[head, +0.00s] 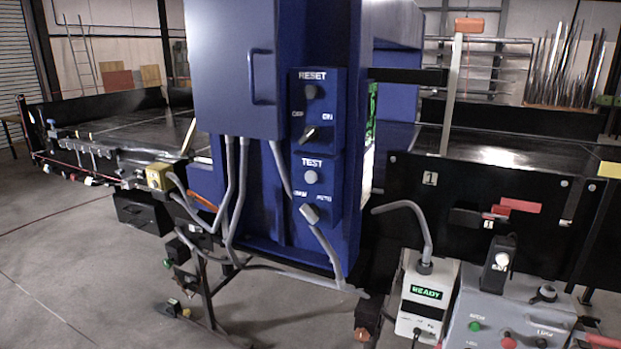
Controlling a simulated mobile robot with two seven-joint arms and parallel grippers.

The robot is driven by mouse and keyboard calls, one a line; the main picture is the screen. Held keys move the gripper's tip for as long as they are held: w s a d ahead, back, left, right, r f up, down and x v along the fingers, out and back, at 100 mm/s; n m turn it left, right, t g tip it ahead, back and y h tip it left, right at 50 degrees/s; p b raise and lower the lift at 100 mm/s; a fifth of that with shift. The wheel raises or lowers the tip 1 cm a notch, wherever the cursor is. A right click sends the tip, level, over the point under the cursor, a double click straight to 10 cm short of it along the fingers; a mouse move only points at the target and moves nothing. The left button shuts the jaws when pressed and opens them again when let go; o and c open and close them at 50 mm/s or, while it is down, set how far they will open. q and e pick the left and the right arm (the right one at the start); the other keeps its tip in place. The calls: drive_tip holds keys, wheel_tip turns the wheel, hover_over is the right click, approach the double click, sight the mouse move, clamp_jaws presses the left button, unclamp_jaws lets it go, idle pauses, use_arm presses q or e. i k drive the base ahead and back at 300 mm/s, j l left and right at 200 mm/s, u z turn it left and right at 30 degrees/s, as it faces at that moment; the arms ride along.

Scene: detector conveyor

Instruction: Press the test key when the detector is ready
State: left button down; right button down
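The blue detector housing (232,70) stands in the middle of the head view. On its front is a blue control panel (334,150). The test key (311,177) is a round pale grey button under the word TEST. The reset button (310,91) is a darker round button under the word RESET. A small display (426,292) on a white box at the lower right reads READY in green. Neither of my grippers is in view, and nothing covers the test key.
Selector levers sit below the reset button (309,134) and the test key (309,213). Grey cables (236,190) hang in front of the housing. A grey control box (500,318) stands at the lower right. A black conveyor (480,148) extends right. Open floor (70,270) lies at left.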

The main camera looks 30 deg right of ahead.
sight(310, 177)
drive_tip(key=i+j, duration=1.1)
drive_tip(key=z, duration=1.15)
